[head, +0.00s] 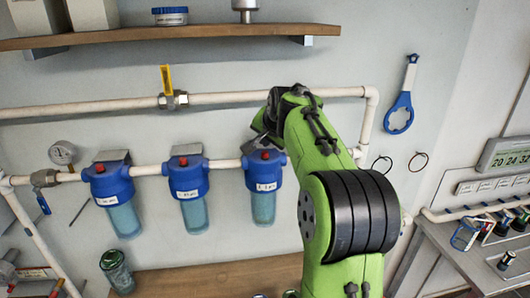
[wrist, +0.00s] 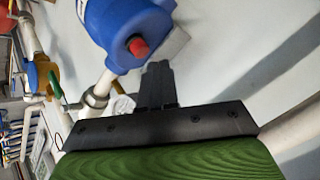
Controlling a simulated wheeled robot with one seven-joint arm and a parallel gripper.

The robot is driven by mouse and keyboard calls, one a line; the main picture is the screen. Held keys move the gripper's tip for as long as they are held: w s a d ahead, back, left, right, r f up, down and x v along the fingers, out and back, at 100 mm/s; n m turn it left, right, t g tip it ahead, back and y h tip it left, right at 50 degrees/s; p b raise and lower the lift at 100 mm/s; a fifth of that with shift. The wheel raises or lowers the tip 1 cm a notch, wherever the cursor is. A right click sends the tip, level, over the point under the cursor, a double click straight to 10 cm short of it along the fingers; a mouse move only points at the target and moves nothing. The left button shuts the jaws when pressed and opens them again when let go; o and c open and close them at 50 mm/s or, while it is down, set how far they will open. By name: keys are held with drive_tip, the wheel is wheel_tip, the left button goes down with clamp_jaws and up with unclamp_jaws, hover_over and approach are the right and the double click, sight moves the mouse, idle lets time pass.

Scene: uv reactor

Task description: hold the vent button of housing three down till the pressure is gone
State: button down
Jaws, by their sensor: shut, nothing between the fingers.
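Three blue filter housings with clear bowls hang in a row on the white pipe. Housing three (head: 264,175) is taken as the rightmost, with a red vent button (head: 265,155) on its cap. In the wrist view, a blue cap (wrist: 112,22) with its red button (wrist: 138,47) stands just ahead of my gripper (wrist: 158,66). The fingers are shut and empty, with their tips slightly right of and below the button. They look apart from it; the depth between them is unclear. In the head view my arm end hides most of the gripper near housing three.
Housing one (head: 108,185) and housing two (head: 188,180) stand to the left. A pressure gauge (head: 62,153) is at far left; its reading is too small. An upper pipe (head: 230,97) and shelf (head: 170,35) run above. A blue wrench (head: 401,105) hangs right.

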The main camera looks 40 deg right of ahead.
sight(267, 153)
drive_tip(key=shift+f, duration=0.4)
drive_tip(key=shift+f+b, duration=0.55)
drive_tip(key=shift+b, duration=0.15)
drive_tip(key=shift+r, duration=0.1)
idle(1.0)
drive_tip(key=shift+r+p, duration=0.9)
drive_tip(key=shift+p, duration=0.05)
wheel_tip(267, 153, up, 3)
drive_tip(key=p, duration=0.2)
drive_tip(key=shift+f+p, duration=0.1)
drive_tip(key=shift+p, duration=0.25)
drive_tip(key=shift+r, duration=1.1)
